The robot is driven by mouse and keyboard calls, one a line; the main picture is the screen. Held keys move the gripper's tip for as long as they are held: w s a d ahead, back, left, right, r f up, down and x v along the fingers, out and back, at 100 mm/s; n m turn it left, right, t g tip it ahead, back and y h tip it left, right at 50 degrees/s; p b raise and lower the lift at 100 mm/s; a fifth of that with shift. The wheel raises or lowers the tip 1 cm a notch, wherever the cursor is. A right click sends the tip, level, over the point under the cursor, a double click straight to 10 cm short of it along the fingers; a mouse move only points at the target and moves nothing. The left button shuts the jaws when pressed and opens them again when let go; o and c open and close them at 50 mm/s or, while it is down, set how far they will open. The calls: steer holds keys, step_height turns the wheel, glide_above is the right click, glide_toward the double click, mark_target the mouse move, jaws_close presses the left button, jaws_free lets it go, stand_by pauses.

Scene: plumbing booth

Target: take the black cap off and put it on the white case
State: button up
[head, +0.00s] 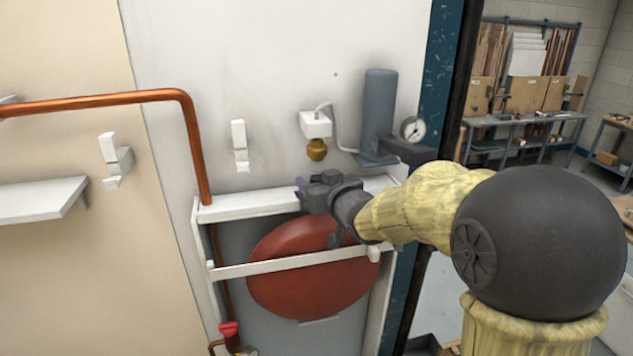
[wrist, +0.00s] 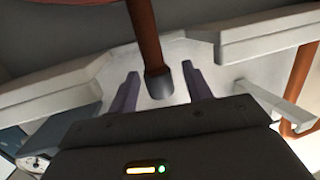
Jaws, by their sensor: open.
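The black cap (wrist: 159,84) sits on the end of a red-brown stem (wrist: 144,30) in the wrist view. My gripper (head: 308,188) is at the top of the white frame, above the red tank. Its two fingers are open, one on each side of the cap, with a visible gap to each. In the head view the cap is hidden behind my gripper. A small white case (head: 316,124) is fixed to the wall just above my gripper, with a cable from its top and a brass knob (head: 317,150) under it.
The red tank (head: 300,270) sits in the white frame (head: 240,207), behind a white crossbar (head: 285,263). A grey cylinder (head: 380,105) and a gauge (head: 412,129) are close on the right. A copper pipe (head: 190,130) and white hooks (head: 239,145) are on the left.

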mark_target(318, 178)
steer(key=c, duration=1)
steer(key=shift+r, duration=0.1)
steer(key=shift+r+b, duration=0.65)
steer(key=shift+r, duration=0.75)
steer(key=shift+s+d+r, duration=0.15)
steer(key=shift+s+r, duration=0.05)
steer(key=shift+r, duration=0.05)
steer(key=f+b+v, duration=0.2)
steer(key=v, duration=1.5)
steer(key=shift+s+d+f+b, duration=0.15)
steer(key=shift+s+f+b, duration=0.15)
steer(key=shift+s+f, duration=0.1)
steer(key=shift+w, duration=0.2)
steer(key=shift+s, duration=0.1)
